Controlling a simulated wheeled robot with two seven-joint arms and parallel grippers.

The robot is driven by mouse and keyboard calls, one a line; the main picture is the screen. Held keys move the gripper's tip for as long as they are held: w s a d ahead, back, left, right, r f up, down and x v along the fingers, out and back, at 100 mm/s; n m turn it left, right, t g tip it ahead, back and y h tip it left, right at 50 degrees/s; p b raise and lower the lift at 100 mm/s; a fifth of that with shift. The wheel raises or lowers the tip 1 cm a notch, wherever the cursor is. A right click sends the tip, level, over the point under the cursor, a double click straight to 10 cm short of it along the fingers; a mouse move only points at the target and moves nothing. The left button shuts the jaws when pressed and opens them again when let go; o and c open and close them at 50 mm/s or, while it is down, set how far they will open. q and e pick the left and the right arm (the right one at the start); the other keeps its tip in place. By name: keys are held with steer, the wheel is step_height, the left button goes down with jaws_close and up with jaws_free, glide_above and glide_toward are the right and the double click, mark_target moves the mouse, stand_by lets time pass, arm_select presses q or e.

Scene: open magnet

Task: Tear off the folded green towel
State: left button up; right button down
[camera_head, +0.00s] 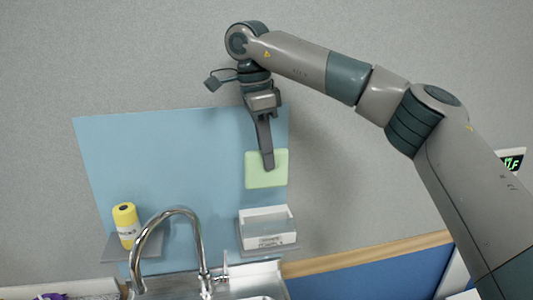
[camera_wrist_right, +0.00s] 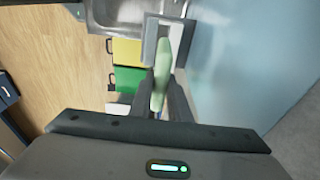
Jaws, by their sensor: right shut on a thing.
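The folded green towel (camera_head: 262,178) is a pale green square with rounded corners in front of the blue wall panel, above the white box. My right gripper (camera_head: 268,165) points down over its upper middle. In the right wrist view the towel (camera_wrist_right: 163,62) shows edge-on as a thin pale green strip between the two fingers (camera_wrist_right: 164,95), and the gripper is shut on it. I cannot tell whether the towel still touches the panel. My left gripper is not in view.
A blue panel (camera_head: 170,150) covers part of the grey wall. A white box (camera_head: 266,225) sits on a small shelf below the towel. A yellow bottle (camera_head: 125,222) stands on another shelf at left. A curved metal faucet (camera_head: 172,212) rises from the sink (camera_head: 245,283).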

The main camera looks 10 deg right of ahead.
steer(key=shift+r+p, duration=1.5)
steer(key=shift+r, duration=0.35)
steer(key=shift+f, duration=0.15)
